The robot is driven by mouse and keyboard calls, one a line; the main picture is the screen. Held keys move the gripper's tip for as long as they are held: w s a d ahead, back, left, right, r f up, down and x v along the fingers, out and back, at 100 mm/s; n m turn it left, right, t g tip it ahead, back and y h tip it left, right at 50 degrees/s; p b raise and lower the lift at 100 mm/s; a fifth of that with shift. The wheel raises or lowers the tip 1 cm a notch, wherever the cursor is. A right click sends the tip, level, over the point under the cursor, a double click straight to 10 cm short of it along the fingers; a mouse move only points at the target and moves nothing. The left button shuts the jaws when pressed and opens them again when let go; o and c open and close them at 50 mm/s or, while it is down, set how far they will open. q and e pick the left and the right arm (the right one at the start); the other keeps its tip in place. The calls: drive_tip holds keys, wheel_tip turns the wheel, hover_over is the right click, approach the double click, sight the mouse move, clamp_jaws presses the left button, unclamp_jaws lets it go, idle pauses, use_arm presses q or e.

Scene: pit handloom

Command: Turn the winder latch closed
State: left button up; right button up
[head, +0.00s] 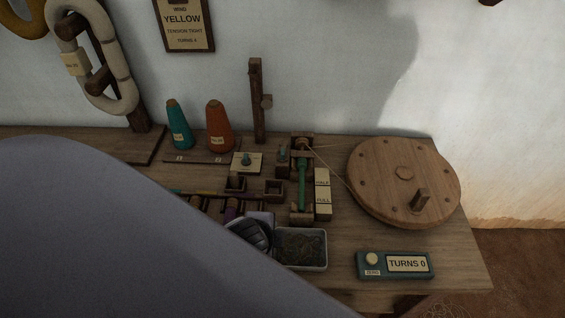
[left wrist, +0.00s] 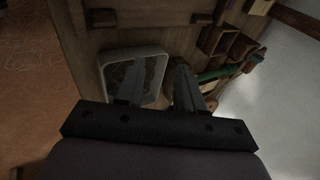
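The winder has a green spindle (head: 302,185) in a wooden frame and a big round wooden wheel (head: 403,180) with a peg handle (head: 420,200), joined by a thin cord. A small wooden piece (head: 283,158) stands beside the frame's far end; I cannot tell whether it is the latch or how it is turned. My left gripper (head: 258,233) is over the near part of the bench, beside the tray and short of the winder. In the left wrist view its two fingers (left wrist: 158,88) are apart with nothing between them, and the green spindle (left wrist: 215,74) lies to their right. My right gripper is not in view.
A white-rimmed tray (head: 325,250) of dark scraps sits by my left gripper. A counter reading TURNS 0 (head: 395,265) is at the front right. HALF and FULL labels (head: 323,194) flank the spindle. Teal (head: 178,126) and orange cones (head: 219,128) and an upright post (head: 257,105) stand behind.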

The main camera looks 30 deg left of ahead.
sight(282, 154)
use_arm(q)
drive_tip(key=w+a+m+t+y, duration=0.1)
drive_tip(key=w+m, duration=0.2)
drive_tip(key=w+a+m+t+y, duration=0.1)
drive_tip(key=w+m, duration=0.2)
drive_tip(key=w+a+m+y, duration=0.1)
drive_tip(key=w+m, duration=0.2)
drive_tip(key=shift+w+a+r+m+t, duration=0.2)
drive_tip(key=shift+a+r+m+t, duration=0.1)
drive_tip(key=shift+m+t, duration=0.1)
drive_tip(key=w+a+m+t, duration=0.1)
drive_tip(key=w+m, duration=0.1)
drive_tip(key=w+a+r+m+t+y, duration=0.1)
drive_tip(key=w+m, duration=0.1)
drive_tip(key=m, duration=0.1)
drive_tip(key=w+a+r+m+y, duration=0.1)
drive_tip(key=w+a+m, duration=0.1)
drive_tip(key=shift+w+r+m+t, duration=0.1)
drive_tip(key=shift+w+m+t, duration=0.3)
drive_tip(key=shift+b+x, duration=0.85)
drive_tip(key=shift+x, duration=2.55)
drive_tip(key=shift+s, duration=0.1)
clamp_jaws()
